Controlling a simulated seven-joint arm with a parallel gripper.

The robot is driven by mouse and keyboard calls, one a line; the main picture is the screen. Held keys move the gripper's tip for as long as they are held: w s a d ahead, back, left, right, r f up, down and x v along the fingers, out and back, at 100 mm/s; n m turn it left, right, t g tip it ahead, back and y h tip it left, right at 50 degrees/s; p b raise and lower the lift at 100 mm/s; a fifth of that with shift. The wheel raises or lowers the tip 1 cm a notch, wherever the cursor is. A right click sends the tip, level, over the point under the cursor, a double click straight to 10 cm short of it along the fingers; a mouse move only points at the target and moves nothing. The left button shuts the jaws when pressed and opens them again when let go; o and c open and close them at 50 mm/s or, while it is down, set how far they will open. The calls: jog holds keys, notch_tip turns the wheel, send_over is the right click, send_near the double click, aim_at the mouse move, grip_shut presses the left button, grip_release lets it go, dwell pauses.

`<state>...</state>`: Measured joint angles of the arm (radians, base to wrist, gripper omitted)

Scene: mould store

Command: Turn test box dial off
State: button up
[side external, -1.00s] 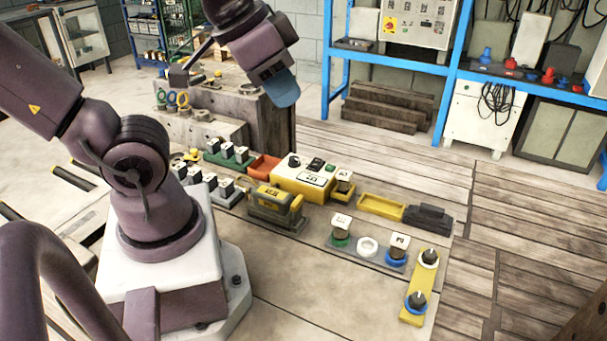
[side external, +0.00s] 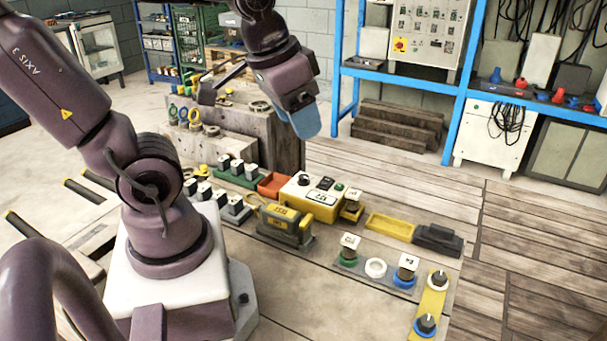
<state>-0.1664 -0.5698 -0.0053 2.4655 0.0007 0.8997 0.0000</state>
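The test box (side external: 312,203) is a yellow box with a pale top panel, standing in the middle of the bench. Its black dial (side external: 304,179) is on the top at the left; which way it points is too small to tell. A dark switch and a small green button sit beside the dial. My gripper (side external: 307,121) hangs in the air above and behind the test box, apart from it. Its blue end is seen from the side, and the gap between the fingers cannot be made out.
A yellow device in a grey cradle (side external: 285,225) stands left in front of the box. An orange tray (side external: 273,185) lies left of it, a yellow tray (side external: 390,227) right. Capped posts (side external: 347,250) and a yellow strip with two knobs (side external: 430,305) stand front right. Bare bench lies in front.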

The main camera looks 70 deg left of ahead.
jog(key=w+a+f+g, duration=0.3)
jog(key=w+a+f, duration=0.15)
jog(key=a, duration=0.45)
jog(key=m+g, duration=0.1)
jog(key=m, duration=1.4)
send_near(304, 177)
jog(key=shift+h, duration=0.3)
jog(key=f, duration=0.9)
jog(key=shift+a, duration=0.35)
jog(key=c, duration=0.9)
jog(key=shift+c, duration=0.2)
